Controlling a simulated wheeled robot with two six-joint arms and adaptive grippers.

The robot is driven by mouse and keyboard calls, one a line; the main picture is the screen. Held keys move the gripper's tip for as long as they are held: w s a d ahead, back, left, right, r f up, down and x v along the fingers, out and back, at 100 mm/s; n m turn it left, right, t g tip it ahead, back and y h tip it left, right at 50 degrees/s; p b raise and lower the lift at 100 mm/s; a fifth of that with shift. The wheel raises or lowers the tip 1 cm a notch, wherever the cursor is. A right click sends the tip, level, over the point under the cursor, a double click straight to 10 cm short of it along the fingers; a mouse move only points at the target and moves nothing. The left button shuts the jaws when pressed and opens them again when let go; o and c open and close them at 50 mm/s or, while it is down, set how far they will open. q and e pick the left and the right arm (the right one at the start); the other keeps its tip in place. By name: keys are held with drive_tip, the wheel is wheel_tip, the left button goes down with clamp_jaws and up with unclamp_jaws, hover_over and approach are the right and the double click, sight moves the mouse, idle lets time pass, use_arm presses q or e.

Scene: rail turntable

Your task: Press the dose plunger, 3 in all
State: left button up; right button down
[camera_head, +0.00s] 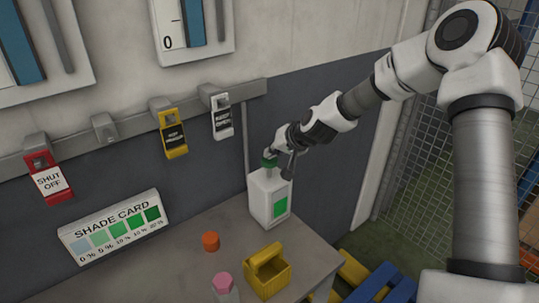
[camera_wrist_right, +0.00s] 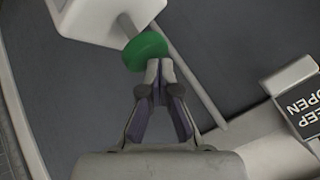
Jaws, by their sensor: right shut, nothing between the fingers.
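The dose bottle (camera_head: 262,196) is white with a green label and stands upright on the grey table near its back edge. Its green plunger head (camera_head: 268,162) is on top, and it also shows in the right wrist view (camera_wrist_right: 146,50) on a thin white stem. My right gripper (camera_head: 276,156) is shut and empty, with its fingertips (camera_wrist_right: 159,66) right at the rim of the plunger head. I cannot tell whether they touch it. My left gripper is in neither view.
A yellow caddy (camera_head: 268,274), an orange cap (camera_head: 210,241) and a pink-topped bottle (camera_head: 223,284) stand on the table (camera_head: 185,268). Red, yellow and white tags (camera_head: 221,119) hang from a wall rail above.

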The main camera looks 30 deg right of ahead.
sight(272, 160)
drive_tip(key=shift+r+p, duration=0.4)
drive_tip(key=shift+r, duration=0.25)
wheel_tip(272, 160, up, 5)
drive_tip(key=p, duration=0.5)
drive_tip(key=shift+r, duration=0.15)
drive_tip(key=shift+w, duration=0.1)
idle(1.4)
